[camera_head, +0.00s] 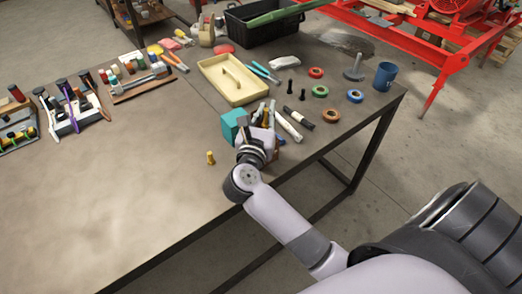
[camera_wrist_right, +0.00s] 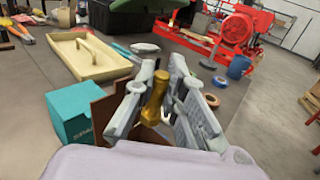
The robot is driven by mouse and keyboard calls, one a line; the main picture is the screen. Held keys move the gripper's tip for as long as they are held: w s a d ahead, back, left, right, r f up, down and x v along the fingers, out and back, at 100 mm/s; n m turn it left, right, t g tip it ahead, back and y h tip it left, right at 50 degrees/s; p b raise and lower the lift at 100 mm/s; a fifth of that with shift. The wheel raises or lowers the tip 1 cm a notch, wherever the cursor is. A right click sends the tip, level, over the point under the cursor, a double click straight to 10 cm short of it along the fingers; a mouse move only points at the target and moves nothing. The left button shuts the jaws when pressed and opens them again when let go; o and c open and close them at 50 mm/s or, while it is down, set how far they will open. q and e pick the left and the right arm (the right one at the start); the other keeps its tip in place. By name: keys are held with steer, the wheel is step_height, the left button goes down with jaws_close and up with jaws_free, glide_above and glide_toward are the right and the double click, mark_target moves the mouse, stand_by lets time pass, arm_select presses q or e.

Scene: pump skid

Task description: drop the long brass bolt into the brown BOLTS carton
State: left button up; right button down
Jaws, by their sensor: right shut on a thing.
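My right gripper (camera_head: 264,117) is over the front right part of the workbench. In the right wrist view, the gripper (camera_wrist_right: 162,78) is shut on the long brass bolt (camera_wrist_right: 155,96), which is upright, head up, between the fingers. The brown carton (camera_wrist_right: 104,112) is behind and below the fingers, partly hidden by them and the bolt; its lettering does not show. A teal box (camera_head: 231,124) stands just left of it and also shows in the wrist view (camera_wrist_right: 72,113). My left gripper is not in view.
Another brass bolt (camera_head: 210,157) stands on the bench left of my arm. A cream tray (camera_head: 214,70), black bolts (camera_head: 289,86), tape rolls (camera_head: 331,115) and a blue cup (camera_head: 385,76) are beyond the gripper. The bench's front left is clear.

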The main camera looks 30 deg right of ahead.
steer(key=c, duration=1.6)
jaws_free()
steer(key=v, duration=1.2)
